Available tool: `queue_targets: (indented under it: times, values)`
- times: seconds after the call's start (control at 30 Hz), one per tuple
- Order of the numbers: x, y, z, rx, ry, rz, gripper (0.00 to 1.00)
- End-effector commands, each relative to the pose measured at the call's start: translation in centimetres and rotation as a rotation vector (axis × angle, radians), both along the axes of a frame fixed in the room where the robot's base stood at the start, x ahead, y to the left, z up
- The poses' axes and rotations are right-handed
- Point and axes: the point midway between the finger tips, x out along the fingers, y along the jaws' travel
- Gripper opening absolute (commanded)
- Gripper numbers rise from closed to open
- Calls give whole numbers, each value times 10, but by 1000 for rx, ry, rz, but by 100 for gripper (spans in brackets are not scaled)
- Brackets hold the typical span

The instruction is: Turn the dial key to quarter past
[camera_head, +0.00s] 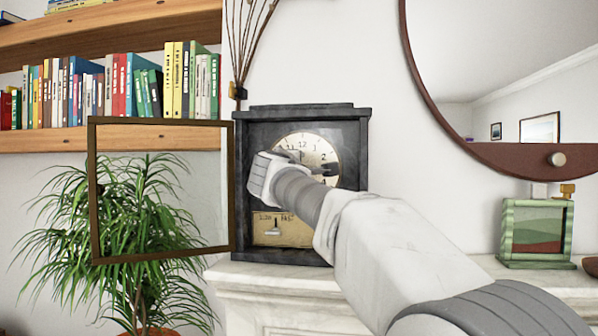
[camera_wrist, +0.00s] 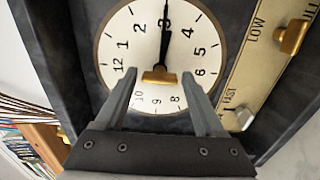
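A dark marble clock (camera_head: 240,180) stands on the mantel with its glass door (camera_head: 92,190) swung open to the left. Its white dial (camera_head: 330,150) is partly hidden by my arm in the head view. In the wrist view the dial (camera_wrist: 135,45) appears turned, with the 3 at the top. A brass key (camera_wrist: 158,76) sits near the dial's centre, and a black hand (camera_wrist: 164,45) points to the 3. My gripper (camera_wrist: 159,73) is open, one finger on each side of the key, with visible gaps. In the head view my arm hides the fingertips.
Below the dial is a brass panel (camera_head: 265,237) with a small lever (camera_head: 272,231). In the wrist view, a brass knob (camera_wrist: 292,37) and a silver knob (camera_wrist: 241,118) sit to the right. A plant (camera_head: 140,200) stands left; a green box (camera_head: 536,232) sits right on the mantel.

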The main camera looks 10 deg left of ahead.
Motion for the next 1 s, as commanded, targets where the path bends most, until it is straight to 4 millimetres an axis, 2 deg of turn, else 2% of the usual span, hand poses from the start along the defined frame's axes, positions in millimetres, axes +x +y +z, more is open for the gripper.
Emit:
queue_targets:
  times: [0.07, 0.33, 0.47, 0.67, 1.0]
  values:
    - [0, 0, 0, 0, 0, 0, 85]
    - [0, 0, 0, -1, 0, 0, 85]
    - [-7, 0, 0, 0, -1, 1, 85]
    - [-37, -1, -2, 1, -1, 3, 85]
    - [-113, -6, -1, 1, -2, 4, 85]
